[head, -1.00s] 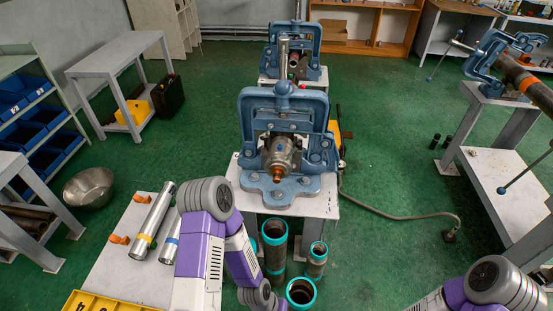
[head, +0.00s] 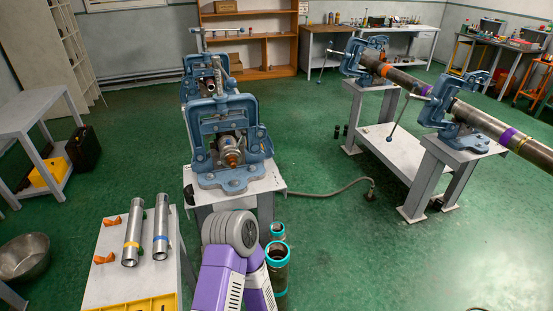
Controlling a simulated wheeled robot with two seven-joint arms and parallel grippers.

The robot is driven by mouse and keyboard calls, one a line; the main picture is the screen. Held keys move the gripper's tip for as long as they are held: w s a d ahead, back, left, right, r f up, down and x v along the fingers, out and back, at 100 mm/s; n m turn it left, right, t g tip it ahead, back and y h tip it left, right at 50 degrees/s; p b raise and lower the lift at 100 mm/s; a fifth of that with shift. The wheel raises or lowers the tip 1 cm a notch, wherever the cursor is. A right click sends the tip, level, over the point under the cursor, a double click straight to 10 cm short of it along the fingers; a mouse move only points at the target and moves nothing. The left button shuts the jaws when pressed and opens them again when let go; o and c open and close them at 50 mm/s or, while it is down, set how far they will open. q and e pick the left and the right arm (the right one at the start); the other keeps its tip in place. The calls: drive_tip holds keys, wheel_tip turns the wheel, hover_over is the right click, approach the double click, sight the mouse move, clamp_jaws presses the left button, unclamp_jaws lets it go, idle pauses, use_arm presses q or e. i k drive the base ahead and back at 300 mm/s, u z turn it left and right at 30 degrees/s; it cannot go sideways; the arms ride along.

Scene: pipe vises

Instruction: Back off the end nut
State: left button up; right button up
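A blue pipe vise (head: 228,140) stands on a pale-topped stand ahead of me. It holds a short metal fitting (head: 230,148) with a copper-coloured end piece (head: 233,160) facing me. I cannot tell which part is the end nut. To the right, a long dark pipe (head: 408,80) with orange and purple bands lies in two blue vises, the nearer one (head: 455,105) on its own stand. One of my purple and grey arms shows at the bottom centre, but neither gripper is in view.
A low table (head: 112,235) at the lower left holds two silver pipes (head: 132,232) and orange pieces. Teal-rimmed pipes (head: 277,265) stand upright beside my arm. A hose (head: 330,192) lies on the green floor, which is open at the right front.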

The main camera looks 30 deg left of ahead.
sight(244, 132)
drive_tip(key=u, duration=1)
drive_tip(key=i, duration=1.3)
drive_tip(key=z, duration=0.1)
